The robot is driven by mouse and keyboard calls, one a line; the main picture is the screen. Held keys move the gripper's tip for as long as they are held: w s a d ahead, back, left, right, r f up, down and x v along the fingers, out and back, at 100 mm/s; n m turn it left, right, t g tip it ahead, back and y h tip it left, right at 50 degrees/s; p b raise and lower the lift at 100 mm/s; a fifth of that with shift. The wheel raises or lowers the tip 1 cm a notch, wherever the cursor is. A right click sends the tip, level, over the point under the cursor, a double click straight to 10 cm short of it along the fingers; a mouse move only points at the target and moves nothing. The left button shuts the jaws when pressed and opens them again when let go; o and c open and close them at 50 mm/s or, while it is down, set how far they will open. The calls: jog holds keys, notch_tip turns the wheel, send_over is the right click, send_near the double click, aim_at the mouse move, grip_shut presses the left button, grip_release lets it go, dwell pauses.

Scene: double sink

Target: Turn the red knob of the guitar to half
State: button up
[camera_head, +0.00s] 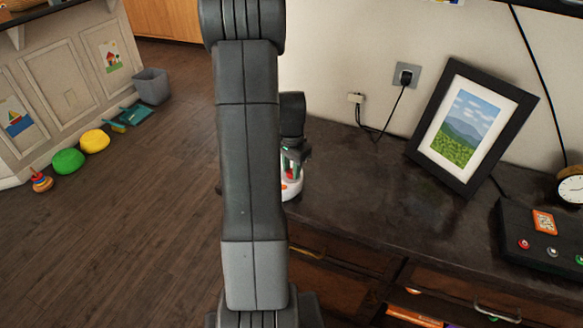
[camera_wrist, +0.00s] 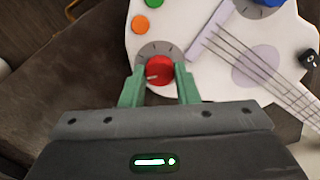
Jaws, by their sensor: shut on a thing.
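The guitar (camera_wrist: 210,70) is a white toy body with grey strings, lying flat on the dark cabinet top in the wrist view. Its red knob (camera_wrist: 160,70) sits on a grey dial with tick marks near the guitar's edge. A pale pointer line on the knob points to the left. My gripper (camera_wrist: 160,77) has its green fingers on either side of the red knob and is shut on it. In the head view my arm hides most of the guitar; a bit of its white edge (camera_head: 291,190) shows beside my gripper (camera_head: 291,172).
On the guitar are an orange button (camera_wrist: 141,25), a blue knob (camera_wrist: 258,4) and a small black knob (camera_wrist: 309,59). To the right on the cabinet stand a framed picture (camera_head: 451,75), a black box with buttons (camera_head: 540,268) and a clock (camera_head: 572,188). The cabinet top between is clear.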

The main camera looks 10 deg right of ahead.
jog(key=o, duration=1)
notch_tip(320, 180, up, 14)
jog(key=shift+f, duration=0.1)
notch_tip(320, 180, down, 14)
jog(key=shift+r, duration=0.1)
dwell(0.4)
